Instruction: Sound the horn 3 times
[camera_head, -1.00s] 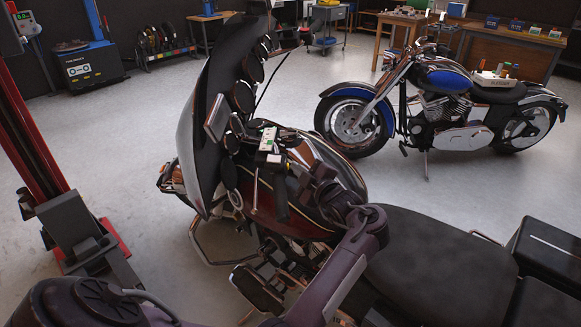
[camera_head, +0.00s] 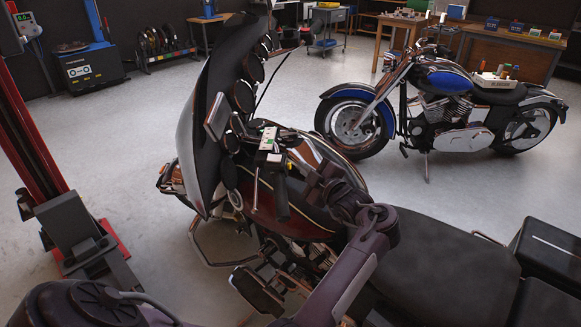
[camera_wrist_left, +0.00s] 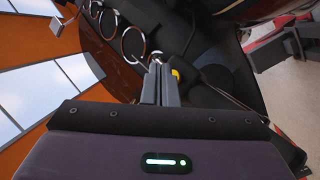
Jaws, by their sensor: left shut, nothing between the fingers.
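The motorcycle with the tall dark fairing (camera_head: 205,125) stands in front of me. Its left handlebar carries a switch box (camera_head: 268,140) with small coloured buttons, above a black grip (camera_head: 281,198). Which button is the horn is too small to tell. My left gripper (camera_head: 292,162) is by the switch box, on its right side, partly hard to make out against the tank. In the left wrist view the fingers (camera_wrist_left: 159,68) are shut and empty. A yellow piece (camera_wrist_left: 176,73) shows right beside the fingertips; contact cannot be told. My right gripper is not in view.
Round gauges (camera_wrist_left: 132,42) and the tank lie close around my left gripper. The black seat (camera_head: 440,265) stretches to the right. A red lift post (camera_head: 40,150) stands at the left. A blue motorcycle (camera_head: 445,80) stands behind, with open floor between.

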